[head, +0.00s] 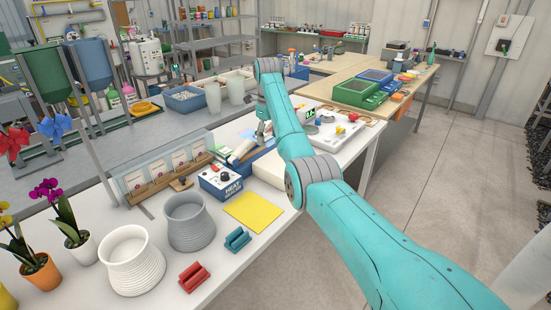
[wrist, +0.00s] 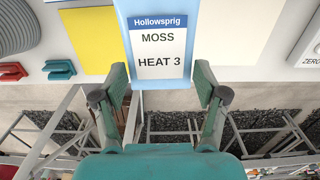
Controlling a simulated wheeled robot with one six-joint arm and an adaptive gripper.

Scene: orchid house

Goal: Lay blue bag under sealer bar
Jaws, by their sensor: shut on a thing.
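The blue bag (wrist: 158,22) has a white label reading Hollowsprig, MOSS, HEAT 3. In the wrist view my gripper (wrist: 160,76) is shut on its near end, one finger at each side edge, and the bag extends away flat from the fingers. The blue heat sealer box (head: 220,184) stands on the white bench in the head view, with a pale bar part (head: 242,150) behind it. My gripper (head: 262,137) is beside that bar, partly hidden by my arm. The bag's far end is out of the wrist view, so I cannot tell whether it lies under the bar.
A yellow sheet (head: 256,212), a teal clip (head: 237,240) and a red clip (head: 194,277) lie on the near bench. Grey (head: 189,222) and white (head: 131,262) ribbed pots stand left.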

